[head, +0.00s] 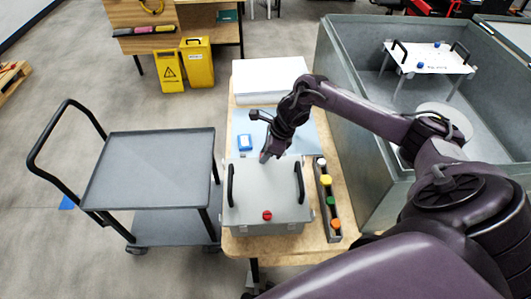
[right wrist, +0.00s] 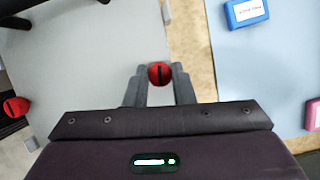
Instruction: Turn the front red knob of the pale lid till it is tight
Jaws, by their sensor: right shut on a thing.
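The pale lid (head: 250,190) sits on a box on the wooden table, with a black handle on its left (head: 230,186) and right (head: 299,182) sides. One red knob (head: 267,215) stands uncovered near the lid's near edge; it also shows at the left of the right wrist view (right wrist: 16,106). My right gripper (head: 265,157) is low over the lid's far edge. In the right wrist view its fingers (right wrist: 160,78) are shut around another red knob (right wrist: 160,73), which the gripper hides in the head view. My left gripper is not in view.
A narrow tray (head: 323,190) of coloured knobs stands right of the lid. A blue box (head: 244,142) lies on a light blue mat (head: 285,135) behind it. A grey cart (head: 150,165) stands left, a large grey bin (head: 375,190) right.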

